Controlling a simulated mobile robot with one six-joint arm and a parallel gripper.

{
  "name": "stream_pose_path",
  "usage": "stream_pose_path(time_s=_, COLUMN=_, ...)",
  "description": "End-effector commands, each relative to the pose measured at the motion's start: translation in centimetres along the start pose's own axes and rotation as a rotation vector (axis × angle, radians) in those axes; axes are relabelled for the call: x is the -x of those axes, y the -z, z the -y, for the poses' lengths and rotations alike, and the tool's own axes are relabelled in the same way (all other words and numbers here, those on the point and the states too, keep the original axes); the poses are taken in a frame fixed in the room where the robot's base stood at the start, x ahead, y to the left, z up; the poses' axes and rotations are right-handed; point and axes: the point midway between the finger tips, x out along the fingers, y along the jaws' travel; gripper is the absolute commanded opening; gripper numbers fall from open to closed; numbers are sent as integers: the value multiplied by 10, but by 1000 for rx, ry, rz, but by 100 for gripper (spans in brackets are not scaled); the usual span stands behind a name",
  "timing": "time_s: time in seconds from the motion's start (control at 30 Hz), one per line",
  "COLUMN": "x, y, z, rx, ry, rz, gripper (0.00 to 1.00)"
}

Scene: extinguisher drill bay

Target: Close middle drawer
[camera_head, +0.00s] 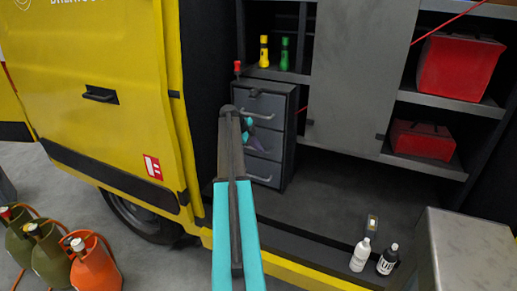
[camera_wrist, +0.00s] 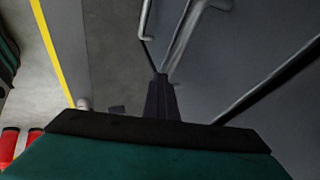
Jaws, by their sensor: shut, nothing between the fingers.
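The grey drawer unit (camera_head: 291,128) stands inside the van, with its drawers stacked one above another. The middle drawer (camera_head: 268,141) is partly hidden behind my arm and gripper; its front looks roughly in line with the others, but I cannot tell whether a small gap remains. The top drawer (camera_head: 265,103) and bottom drawer (camera_head: 263,168) look shut. My gripper (camera_head: 249,131) is at the middle drawer's front, its fingers together and empty. In the wrist view my gripper (camera_wrist: 160,80) points along a grey drawer front, near a bar handle (camera_wrist: 187,38); contact is unclear.
A red-topped item (camera_head: 238,68), a yellow bottle (camera_head: 264,52) and a green bottle (camera_head: 284,54) stand above. Red boxes (camera_head: 458,70) sit on right shelves.

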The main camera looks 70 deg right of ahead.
Motion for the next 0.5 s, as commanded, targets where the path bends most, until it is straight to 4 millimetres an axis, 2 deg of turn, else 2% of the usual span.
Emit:
stream_pose_path(time_s=0.03, x=2, y=2, z=6, rx=-3, ry=18, rz=0, gripper=0)
stream_pose_path(time_s=0.17, x=5, y=2, z=0, rx=-3, ry=16, rz=0, gripper=0)
stream_pose_path(time_s=0.5, x=23, y=3, z=-33, rx=1, ry=4, rz=1, gripper=0)
